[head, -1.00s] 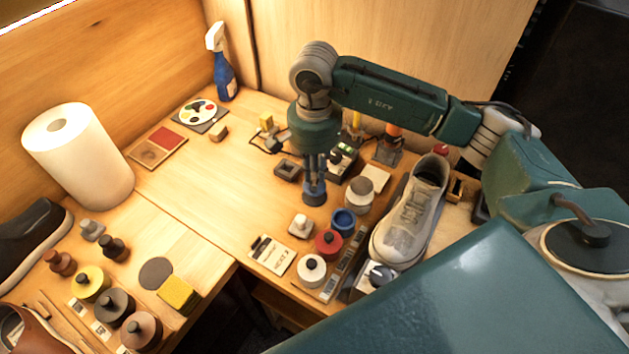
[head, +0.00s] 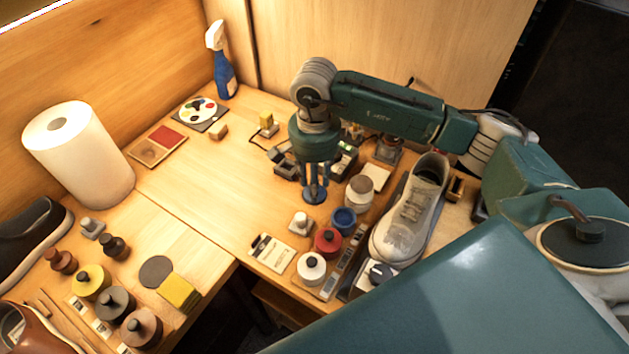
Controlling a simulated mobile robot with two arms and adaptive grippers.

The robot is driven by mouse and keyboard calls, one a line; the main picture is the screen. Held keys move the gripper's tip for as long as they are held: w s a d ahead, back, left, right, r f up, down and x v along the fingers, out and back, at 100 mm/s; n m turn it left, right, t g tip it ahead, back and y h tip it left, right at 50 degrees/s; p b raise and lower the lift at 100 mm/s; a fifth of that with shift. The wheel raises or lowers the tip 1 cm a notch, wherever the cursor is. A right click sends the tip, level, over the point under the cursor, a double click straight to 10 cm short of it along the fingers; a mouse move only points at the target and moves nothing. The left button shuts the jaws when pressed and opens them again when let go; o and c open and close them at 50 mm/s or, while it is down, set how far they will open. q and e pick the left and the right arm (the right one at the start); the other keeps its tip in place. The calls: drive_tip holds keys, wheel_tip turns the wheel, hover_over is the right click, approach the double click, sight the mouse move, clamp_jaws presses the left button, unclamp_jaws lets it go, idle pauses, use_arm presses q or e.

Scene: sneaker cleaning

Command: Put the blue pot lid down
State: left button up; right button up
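The blue pot lid (head: 314,197) is under my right gripper (head: 314,185), at or just above the wooden table; any gap is too small to tell. The gripper points straight down, with its fingers around the top of the lid, and looks shut on it. The blue pot (head: 344,218) stands uncovered to the lid's lower right. My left gripper is not in view.
A red pot (head: 327,242), a white pot (head: 311,268) and a light-topped jar (head: 359,191) stand near the lid. A grey sneaker (head: 411,215) is to the right. A card (head: 272,254) lies at the front edge. The table left of the lid is clear.

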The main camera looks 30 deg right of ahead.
wheel_tip(320, 180, up, 12)
drive_tip(key=p, duration=0.6)
